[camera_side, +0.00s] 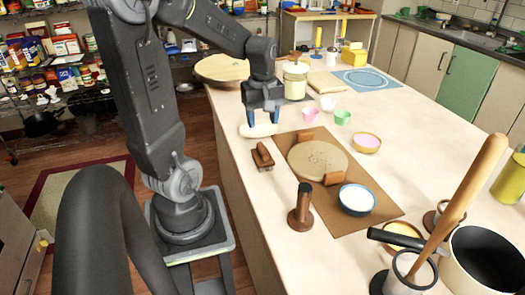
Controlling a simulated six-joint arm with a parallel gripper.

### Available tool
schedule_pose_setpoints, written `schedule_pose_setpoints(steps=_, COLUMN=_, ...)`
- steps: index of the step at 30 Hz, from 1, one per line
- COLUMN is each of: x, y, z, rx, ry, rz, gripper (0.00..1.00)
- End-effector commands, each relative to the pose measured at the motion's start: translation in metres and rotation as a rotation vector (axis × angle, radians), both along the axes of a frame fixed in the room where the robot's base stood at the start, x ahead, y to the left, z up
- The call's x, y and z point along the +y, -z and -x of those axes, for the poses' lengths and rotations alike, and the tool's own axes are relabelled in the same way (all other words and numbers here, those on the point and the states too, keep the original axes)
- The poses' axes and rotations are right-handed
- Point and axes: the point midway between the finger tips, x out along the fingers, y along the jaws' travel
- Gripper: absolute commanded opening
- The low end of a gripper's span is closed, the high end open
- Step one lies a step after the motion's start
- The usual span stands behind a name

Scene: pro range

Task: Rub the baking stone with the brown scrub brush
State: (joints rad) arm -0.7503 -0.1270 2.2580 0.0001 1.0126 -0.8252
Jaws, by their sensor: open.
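The baking stone (303,158) is a round, flat, beige disc lying on a brown board on the counter. The brown scrub brush (263,156) lies on the counter just left of the board, with its bristles low and a brown handle on top. My gripper (262,118) is open and points down, behind the brush and to the left of the board's far edge. A white rounded thing (259,130) lies on the counter just below the fingertips. I cannot tell whether the fingers touch it.
On the brown board (378,208) sit a blue-rimmed bowl (357,199) and two brown blocks. A brown upright tool (301,209) stands in front of the stone. Small pink and green bowls stand behind.

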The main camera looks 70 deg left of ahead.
Motion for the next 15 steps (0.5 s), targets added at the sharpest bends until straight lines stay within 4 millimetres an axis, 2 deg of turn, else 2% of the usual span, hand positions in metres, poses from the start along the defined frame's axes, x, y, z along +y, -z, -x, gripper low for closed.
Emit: schedule_pose_setpoints(steps=15, x=-0.001, y=0.070, z=0.000, rx=0.002, ry=0.005, rz=0.002, gripper=0.53)
